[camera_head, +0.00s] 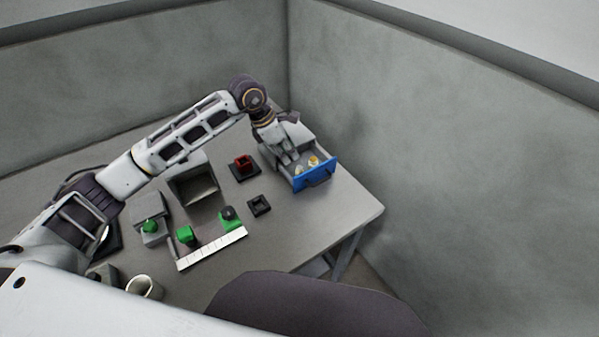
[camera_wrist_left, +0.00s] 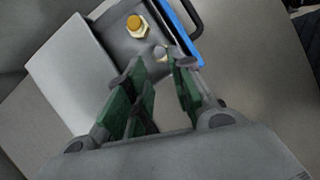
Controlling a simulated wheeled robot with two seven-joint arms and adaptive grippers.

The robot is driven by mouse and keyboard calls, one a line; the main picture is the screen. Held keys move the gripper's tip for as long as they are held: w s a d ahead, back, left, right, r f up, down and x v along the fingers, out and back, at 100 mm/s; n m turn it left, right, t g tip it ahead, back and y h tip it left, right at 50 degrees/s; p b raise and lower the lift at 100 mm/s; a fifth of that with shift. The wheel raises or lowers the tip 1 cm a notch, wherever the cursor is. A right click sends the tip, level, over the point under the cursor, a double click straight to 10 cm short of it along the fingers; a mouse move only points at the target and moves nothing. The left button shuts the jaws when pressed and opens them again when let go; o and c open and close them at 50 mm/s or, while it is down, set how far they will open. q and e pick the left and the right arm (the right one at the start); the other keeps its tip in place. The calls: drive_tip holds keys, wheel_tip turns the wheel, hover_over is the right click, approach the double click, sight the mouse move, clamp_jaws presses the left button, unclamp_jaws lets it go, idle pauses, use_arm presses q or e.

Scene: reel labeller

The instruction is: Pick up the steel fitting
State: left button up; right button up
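The blue-fronted drawer (camera_head: 322,175) is open at the table's back right. Two small fittings lie in it. A pale grey fitting, which looks like the steel one (camera_wrist_left: 160,52), sits near the drawer front in the left wrist view. A brass-coloured fitting (camera_wrist_left: 136,24) stands farther along the drawer. My left gripper (camera_head: 291,160) is over the drawer, pointing down. In the left wrist view its green-padded fingers (camera_wrist_left: 160,75) are apart, with the grey fitting just beyond the gap between the tips. Nothing is held. My right gripper is not in view.
The drawer walls and blue front with its handle (camera_head: 318,180) stand close around the fingers. A red block (camera_head: 243,162) on a dark base, a small black square holder (camera_head: 259,205) and a white ruled strip (camera_head: 212,249) are on the table (camera_head: 330,222).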

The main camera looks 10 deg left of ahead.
sight(299, 167)
use_arm(q)
drive_tip(key=x, duration=0.3)
drive_tip(key=shift+d+f+p, duration=0.15)
drive_tip(key=shift+p, duration=0.15)
drive_tip(key=x, duration=0.2)
drive_tip(key=shift+w+d+f+p, duration=0.1)
drive_tip(key=shift+d+f+p, duration=0.15)
drive_tip(key=shift+f+p, duration=0.1)
drive_tip(key=shift+w+d+f, duration=0.15)
drive_tip(key=shift+d+f, duration=0.05)
drive_tip(key=shift+f, duration=0.3)
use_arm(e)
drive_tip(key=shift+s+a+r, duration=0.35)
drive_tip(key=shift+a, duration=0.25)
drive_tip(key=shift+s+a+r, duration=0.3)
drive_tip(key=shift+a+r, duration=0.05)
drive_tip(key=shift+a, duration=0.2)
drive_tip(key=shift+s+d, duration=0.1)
